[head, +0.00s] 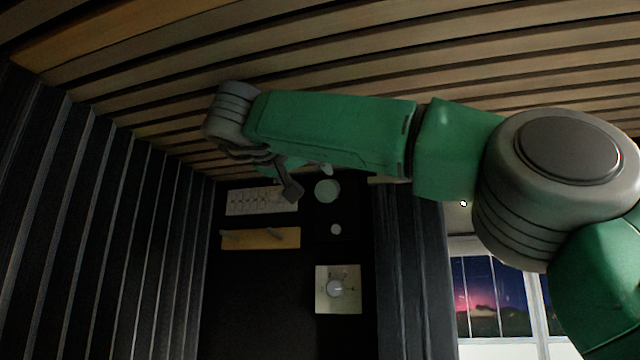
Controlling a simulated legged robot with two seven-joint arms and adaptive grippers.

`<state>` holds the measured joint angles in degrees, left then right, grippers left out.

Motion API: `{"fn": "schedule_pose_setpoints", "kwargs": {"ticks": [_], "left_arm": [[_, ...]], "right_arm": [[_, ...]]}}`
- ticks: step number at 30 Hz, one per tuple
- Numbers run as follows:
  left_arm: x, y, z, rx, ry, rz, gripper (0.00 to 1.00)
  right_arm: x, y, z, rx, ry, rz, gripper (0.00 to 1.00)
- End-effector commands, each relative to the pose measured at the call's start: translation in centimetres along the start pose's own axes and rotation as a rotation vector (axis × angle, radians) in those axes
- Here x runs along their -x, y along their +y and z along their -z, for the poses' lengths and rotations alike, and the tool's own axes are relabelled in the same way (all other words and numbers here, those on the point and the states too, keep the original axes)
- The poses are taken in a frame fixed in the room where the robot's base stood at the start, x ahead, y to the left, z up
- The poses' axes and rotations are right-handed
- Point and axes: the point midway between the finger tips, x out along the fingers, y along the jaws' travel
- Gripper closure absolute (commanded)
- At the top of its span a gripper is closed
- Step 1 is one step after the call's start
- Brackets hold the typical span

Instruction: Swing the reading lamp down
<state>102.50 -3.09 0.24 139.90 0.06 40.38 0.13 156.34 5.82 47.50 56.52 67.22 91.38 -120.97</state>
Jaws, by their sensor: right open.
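My right arm reaches across from the right, and its gripper (296,181) hangs below the wrist, in front of the dark back wall. One dark finger pad shows clearly; the rest of the gripper is partly hidden behind my green arm link. The gripper is open, and I see nothing held in it. A pale green round disc (327,191) with a smaller pale round piece (336,229) below it lies just right of the gripper; these may be the reading lamp, but I cannot tell for sure. I cannot tell whether the gripper touches the disc. My left gripper is not in view.
A pale panel with a row of small parts (255,201) is on the back wall, with a wooden rack (260,238) below it. A square plate with a round knob (338,289) is lower right. A slatted wooden ceiling (330,50) is close above my arm. A window (490,295) is at right.

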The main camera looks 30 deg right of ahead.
Motion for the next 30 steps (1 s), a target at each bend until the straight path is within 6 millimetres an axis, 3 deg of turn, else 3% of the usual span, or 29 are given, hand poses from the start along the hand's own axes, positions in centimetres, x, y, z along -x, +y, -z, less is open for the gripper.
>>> {"fn": "schedule_pose_setpoints", "kwargs": {"ticks": [3, 9, 24, 25, 28, 29, 30], "left_arm": [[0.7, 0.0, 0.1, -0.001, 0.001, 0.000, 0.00], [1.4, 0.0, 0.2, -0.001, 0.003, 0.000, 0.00], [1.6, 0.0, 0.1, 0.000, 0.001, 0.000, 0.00], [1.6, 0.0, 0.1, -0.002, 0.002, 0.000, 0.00], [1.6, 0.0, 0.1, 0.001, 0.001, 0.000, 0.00], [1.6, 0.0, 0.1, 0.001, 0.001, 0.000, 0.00], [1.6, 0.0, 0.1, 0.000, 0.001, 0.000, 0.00]], "right_arm": [[-3.2, 0.4, -0.1, -0.003, -0.007, -0.002, 0.41], [-6.1, 0.4, 0.1, -0.003, -0.003, -0.002, 0.41], [-7.2, 0.1, 0.2, -0.001, 0.004, -0.002, 0.41], [-7.4, 0.2, 0.2, -0.002, 0.003, -0.003, 0.48], [-7.7, 0.3, 0.1, -0.002, 0.001, -0.002, 0.83], [-7.7, 0.3, 0.1, -0.002, 0.001, -0.001, 0.90], [-7.9, 0.3, 0.0, -0.002, 0.000, -0.001, 0.90]]}}
